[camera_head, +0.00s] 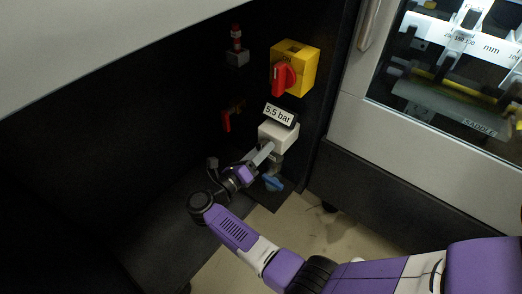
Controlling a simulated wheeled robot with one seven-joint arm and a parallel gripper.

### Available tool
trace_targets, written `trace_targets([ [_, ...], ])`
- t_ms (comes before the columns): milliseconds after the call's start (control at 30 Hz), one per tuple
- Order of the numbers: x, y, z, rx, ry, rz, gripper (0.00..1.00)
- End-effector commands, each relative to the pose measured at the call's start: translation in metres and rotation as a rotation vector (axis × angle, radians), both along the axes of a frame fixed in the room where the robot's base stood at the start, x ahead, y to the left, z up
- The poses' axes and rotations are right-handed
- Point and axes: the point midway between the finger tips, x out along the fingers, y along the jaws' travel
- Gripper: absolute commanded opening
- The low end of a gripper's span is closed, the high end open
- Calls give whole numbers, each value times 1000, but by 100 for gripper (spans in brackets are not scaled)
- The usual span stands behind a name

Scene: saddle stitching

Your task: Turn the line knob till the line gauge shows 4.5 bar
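The line gauge (279,115) is a small white display reading "5.5 bar". It sits on top of a pale grey block (279,136) against the dark recess wall. My gripper (264,152) comes from the lower left, and its light grey fingertips reach the lower front of the block. I cannot tell the line knob apart there; the fingers may be hiding it. The gap between the fingers is too small to make out, so I cannot tell whether they hold anything.
A yellow box with a red rotary switch (284,78) is above the gauge. A blue lever (273,183) is just below my gripper. A red part (231,117) and a red-topped fitting (237,40) are to the left. A windowed machine panel (425,150) stands right.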

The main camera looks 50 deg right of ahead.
Motion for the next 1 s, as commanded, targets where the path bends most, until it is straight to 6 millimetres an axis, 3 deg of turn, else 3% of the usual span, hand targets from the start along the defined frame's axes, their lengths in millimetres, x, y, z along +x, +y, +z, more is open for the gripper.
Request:
trace_targets([
  [33,0,0,0,0,0,0,33],
  [200,0,0,0,0,0,0,2],
  [567,0,0,1,-2,81,1,2],
  [1000,0,1,2,-12,397,0,2],
])
